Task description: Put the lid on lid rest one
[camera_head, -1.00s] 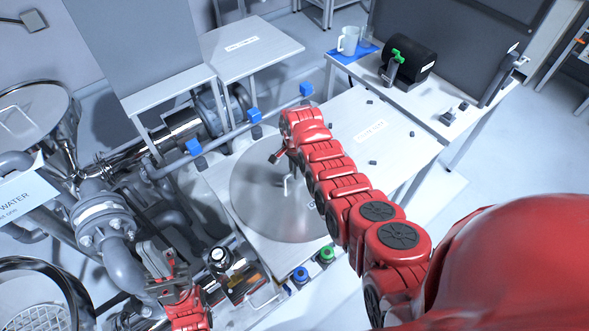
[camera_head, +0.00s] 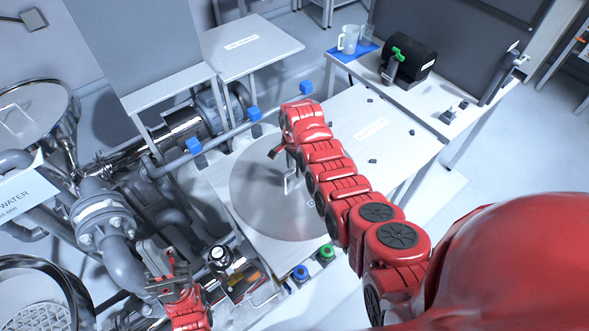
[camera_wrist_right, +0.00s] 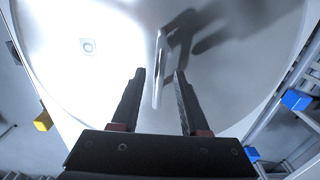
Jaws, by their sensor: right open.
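The lid is a large round metal disc (camera_head: 262,205) with an upright bar handle (camera_head: 291,184). It lies flat on a pale surface in the middle of the head view. My right gripper (camera_head: 287,165) is over the lid at its handle, partly hidden by my own red arm. In the right wrist view, the open fingers (camera_wrist_right: 160,73) point at the lid (camera_wrist_right: 95,75), with the handle (camera_wrist_right: 158,68) in line with the gap between them. Nothing shows the fingers gripping it. My left gripper (camera_head: 154,256) is at lower left, away from the lid; its finger gap is unclear.
A labelled white surface with small dark pegs (camera_head: 345,110) lies right of the lid; another labelled white table (camera_head: 245,45) stands behind. Their labels are unreadable. Pipes (camera_head: 122,265) and a blue-clamped rail (camera_head: 225,130) crowd the left. A bench with jugs (camera_head: 348,40) stands at upper right.

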